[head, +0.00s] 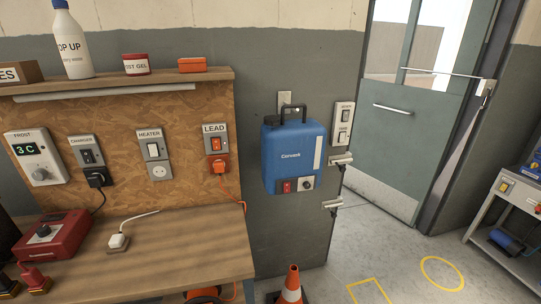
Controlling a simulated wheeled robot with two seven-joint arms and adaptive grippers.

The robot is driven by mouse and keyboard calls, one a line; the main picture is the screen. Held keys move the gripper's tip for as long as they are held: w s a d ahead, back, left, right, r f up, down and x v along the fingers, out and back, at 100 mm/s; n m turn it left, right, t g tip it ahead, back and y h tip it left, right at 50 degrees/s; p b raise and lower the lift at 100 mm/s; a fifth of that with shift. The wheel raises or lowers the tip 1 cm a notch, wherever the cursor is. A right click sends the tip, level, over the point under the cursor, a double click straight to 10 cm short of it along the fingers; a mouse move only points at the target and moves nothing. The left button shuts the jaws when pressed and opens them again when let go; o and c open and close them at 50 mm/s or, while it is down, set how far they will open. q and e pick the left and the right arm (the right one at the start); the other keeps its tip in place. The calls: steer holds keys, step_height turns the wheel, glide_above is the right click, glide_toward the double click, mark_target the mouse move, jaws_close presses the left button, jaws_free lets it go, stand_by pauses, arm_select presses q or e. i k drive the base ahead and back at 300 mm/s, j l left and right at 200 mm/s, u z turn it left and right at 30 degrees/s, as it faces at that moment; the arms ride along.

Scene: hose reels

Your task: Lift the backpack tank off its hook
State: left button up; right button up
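The blue backpack tank (293,158) hangs upright on the grey wall, right of the wooden board. It has a black carry handle (293,112) on top, a pale strip on its right side, and a small panel with a red switch and a black knob near its bottom. A light plate (285,103) shows on the wall behind the handle. The hook itself is hidden or too small to make out. Neither of my grippers is in view.
An orange cone (291,286) stands on the floor below. The workbench (170,255) is at left. A door (400,120) and open floor lie right.

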mark_target(293, 151)
steer(key=i+l+u, duration=0.1)
steer(key=l+u, duration=0.2)
steer(key=u, duration=0.15)
steer(key=i+l+u, duration=0.1)
steer(key=l+u, duration=1.25)
steer(key=i+l, duration=0.05)
steer(key=l, duration=0.05)
